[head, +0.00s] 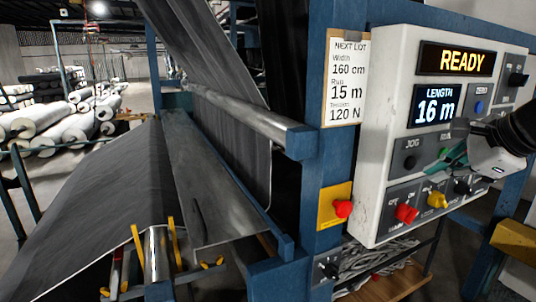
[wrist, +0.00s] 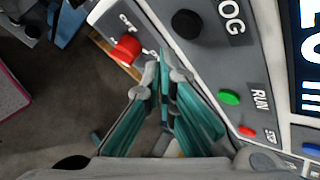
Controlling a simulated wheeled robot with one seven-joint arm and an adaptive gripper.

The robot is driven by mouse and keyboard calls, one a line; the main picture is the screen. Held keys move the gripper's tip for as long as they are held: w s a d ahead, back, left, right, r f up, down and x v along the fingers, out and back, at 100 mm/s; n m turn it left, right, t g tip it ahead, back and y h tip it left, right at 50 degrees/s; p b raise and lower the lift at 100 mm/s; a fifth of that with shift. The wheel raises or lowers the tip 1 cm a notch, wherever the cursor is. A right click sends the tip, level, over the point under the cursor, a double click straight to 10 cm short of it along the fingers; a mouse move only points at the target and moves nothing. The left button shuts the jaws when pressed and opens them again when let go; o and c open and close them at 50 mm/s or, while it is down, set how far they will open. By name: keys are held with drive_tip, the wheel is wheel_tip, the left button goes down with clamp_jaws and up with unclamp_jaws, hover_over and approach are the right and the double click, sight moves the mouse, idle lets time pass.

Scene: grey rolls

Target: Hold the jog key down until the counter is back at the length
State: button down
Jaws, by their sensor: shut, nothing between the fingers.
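The control panel (head: 377,130) in the head view has a black round jog key (head: 410,162) under the label JOG. The counter (head: 435,108) reads LENGTH 16 m, and the display above it (head: 456,60) reads READY. A card (head: 346,78) beside the panel lists Width 160 cm, Run 15 m and Tension 120 N. My gripper (head: 440,163) is in front of the panel, right of the jog key, its teal fingers shut and empty. In the wrist view the fingertips (wrist: 164,62) are together just below the black jog key (wrist: 186,24); contact does not show.
A red knob (head: 406,213) and a yellow knob (head: 437,199) project below the jog key. The wrist view shows a green RUN button (wrist: 229,97) and a small red button (wrist: 246,131). A red button on a yellow plate (head: 342,208) is on the blue post. Grey fabric (head: 100,190) fills the left.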

drive_tip(key=shift+w+a, duration=0.3)
drive_tip(key=shift+w, duration=0.35)
drive_tip(key=shift+w, duration=0.15)
idle(1.0)
drive_tip(key=shift+w+a, duration=0.1)
drive_tip(key=shift+w, duration=0.15)
drive_tip(key=shift+w+a, duration=0.2)
drive_tip(key=shift+w, duration=0.25)
idle(0.7)
drive_tip(key=shift+s, duration=0.2)
idle(2.7)
drive_tip(key=shift+s+d+p, duration=0.3)
drive_tip(key=shift+s, duration=0.35)
drive_tip(key=shift+s+d+p, duration=0.2)
drive_tip(key=shift+s+d, duration=0.1)
drive_tip(key=shift+s, duration=0.5)
drive_tip(key=shift+s+d+p, duration=0.2)
drive_tip(key=shift+s+d, duration=0.1)
drive_tip(key=shift+s, duration=0.45)
drive_tip(key=shift+s+d+p, duration=0.2)
drive_tip(key=shift+s+d, duration=0.1)
drive_tip(key=shift+s, duration=0.5)
